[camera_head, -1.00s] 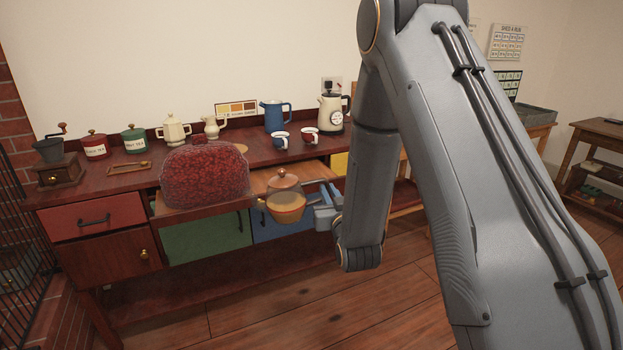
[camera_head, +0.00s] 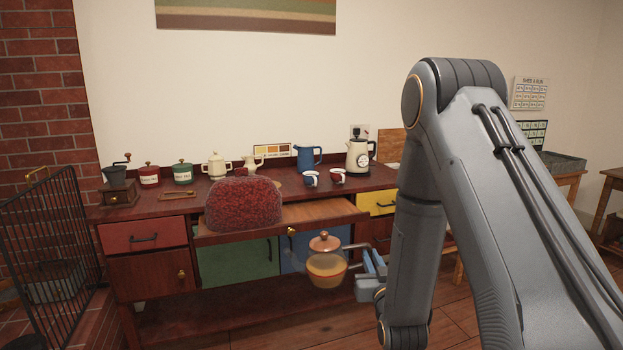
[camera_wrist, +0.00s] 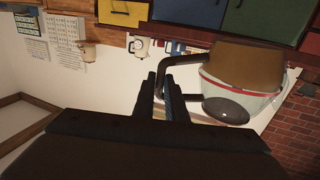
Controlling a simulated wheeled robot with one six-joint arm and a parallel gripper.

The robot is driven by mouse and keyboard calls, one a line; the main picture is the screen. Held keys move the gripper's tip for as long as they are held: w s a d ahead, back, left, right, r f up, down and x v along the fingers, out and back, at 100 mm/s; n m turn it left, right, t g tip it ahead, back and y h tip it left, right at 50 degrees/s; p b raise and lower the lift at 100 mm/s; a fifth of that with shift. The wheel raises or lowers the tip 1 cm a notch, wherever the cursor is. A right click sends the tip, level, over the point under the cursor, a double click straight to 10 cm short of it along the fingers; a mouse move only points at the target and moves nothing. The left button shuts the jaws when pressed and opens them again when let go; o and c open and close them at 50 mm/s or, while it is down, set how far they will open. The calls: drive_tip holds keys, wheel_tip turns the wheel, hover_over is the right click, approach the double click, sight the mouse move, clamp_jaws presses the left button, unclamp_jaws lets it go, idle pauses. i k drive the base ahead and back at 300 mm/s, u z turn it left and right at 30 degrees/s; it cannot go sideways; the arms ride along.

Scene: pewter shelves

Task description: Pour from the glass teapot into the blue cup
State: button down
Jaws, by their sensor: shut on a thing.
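My gripper (camera_head: 368,264) is shut on the handle of the glass teapot (camera_head: 327,270). The teapot has a copper-coloured lid and holds amber liquid. It hangs roughly upright in the air, in front of the cabinet's lower doors. The wrist view also shows my gripper's dark fingers (camera_wrist: 165,95) at the handle, with the teapot (camera_wrist: 240,88) to their right, filled with brown liquid. The blue cup (camera_head: 311,179) stands on the cabinet top, behind and above the teapot in the picture. I cannot see into it.
A red cup (camera_head: 338,176) stands right of the blue one. Behind them are a blue jug (camera_head: 308,158) and a cream kettle (camera_head: 358,155). A red quilted cover (camera_head: 243,204) sits on the pulled-out board (camera_head: 318,212). Canisters stand farther left.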

sight(310, 178)
drive_tip(key=z, duration=0.05)
drive_tip(key=k, duration=0.1)
drive_tip(key=z, duration=0.75)
drive_tip(key=i, duration=0.75)
drive_tip(key=u, duration=0.2)
